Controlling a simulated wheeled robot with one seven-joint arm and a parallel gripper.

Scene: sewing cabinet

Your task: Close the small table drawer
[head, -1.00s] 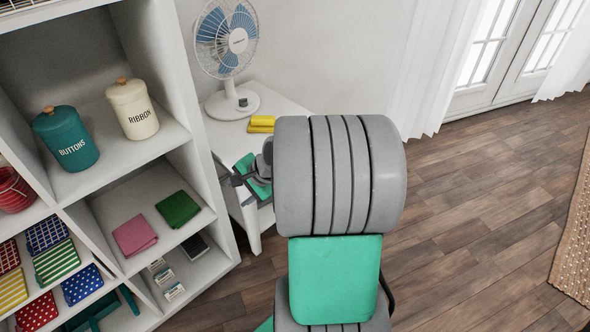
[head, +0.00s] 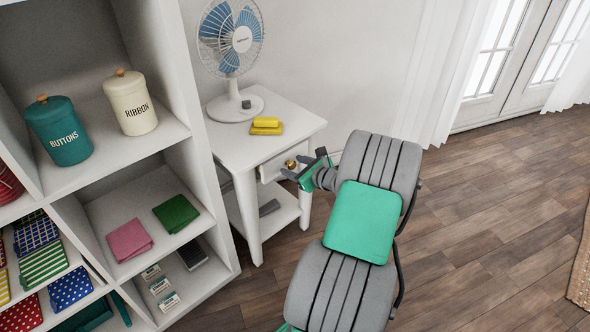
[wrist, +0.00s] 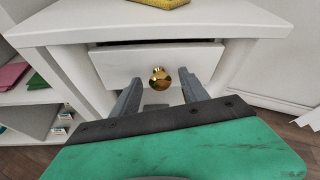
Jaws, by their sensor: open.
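The small white table (head: 222,148) stands beside the shelf unit. Its drawer (head: 270,171) is under the top, and in the wrist view the drawer front (wrist: 112,64) sits a little forward, with a dark gap above it. A round brass knob (wrist: 160,79) is on the middle of the drawer front; it also shows in the head view (head: 290,164). My gripper (wrist: 160,92) is open, facing the drawer front, with its two fingers on either side of the knob in the picture. I cannot tell whether it touches the drawer.
A fan (head: 232,60) and a yellow block-like item (head: 266,127) are on the tabletop. A grey item (head: 269,207) lies on the table's lower shelf. The white shelf unit (head: 185,70) stands close on the left. The wooden floor (head: 470,200) to the right is clear.

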